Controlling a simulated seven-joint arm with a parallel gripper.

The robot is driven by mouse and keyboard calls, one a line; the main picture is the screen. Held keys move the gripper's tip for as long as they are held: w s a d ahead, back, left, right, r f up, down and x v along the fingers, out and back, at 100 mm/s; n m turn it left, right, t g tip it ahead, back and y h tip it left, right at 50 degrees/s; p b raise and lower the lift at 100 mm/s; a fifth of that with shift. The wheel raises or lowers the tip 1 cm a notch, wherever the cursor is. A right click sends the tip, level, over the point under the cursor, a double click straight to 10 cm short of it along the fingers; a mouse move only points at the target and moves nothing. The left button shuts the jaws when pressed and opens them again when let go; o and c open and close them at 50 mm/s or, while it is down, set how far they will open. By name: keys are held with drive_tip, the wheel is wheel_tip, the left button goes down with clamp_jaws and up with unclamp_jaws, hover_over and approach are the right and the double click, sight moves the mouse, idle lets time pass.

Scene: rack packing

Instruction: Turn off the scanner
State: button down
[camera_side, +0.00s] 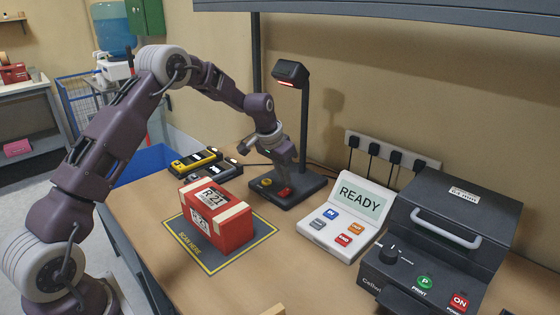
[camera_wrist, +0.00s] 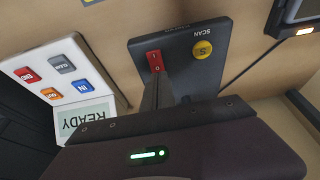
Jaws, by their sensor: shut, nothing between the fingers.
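The scanner is a black base (camera_side: 312,190) with a post and a head (camera_side: 291,73) that shows a red glow on its underside. The base carries a red rocker switch (camera_side: 285,192), marked with I and O in the wrist view (camera_wrist: 155,61), and a round yellow SCAN button (camera_wrist: 203,50), also seen in the side view (camera_side: 266,183). My gripper (camera_side: 284,181) is shut and empty, pointing down over the base. In the wrist view its fingertips (camera_wrist: 156,78) are right at the switch's O end; I cannot tell whether they touch it.
A red taped box (camera_side: 230,234) sits on the SCAN HERE mat (camera_side: 192,253). Handheld devices (camera_side: 195,160) lie behind it. A READY display panel (camera_side: 325,231) and a black label printer (camera_side: 445,230) stand to the right. A power strip (camera_side: 392,150) is on the wall.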

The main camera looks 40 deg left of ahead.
sight(287, 189)
drive_tip(key=shift+s+x, duration=0.25)
drive_tip(key=shift+x, duration=1.05)
drive_tip(key=shift+f, duration=0.1)
drive_tip(key=shift+w+f, duration=0.1)
drive_tip(key=shift+f, duration=0.05)
drive_tip(key=shift+s+f, duration=0.1)
drive_tip(key=shift+s, duration=0.85)
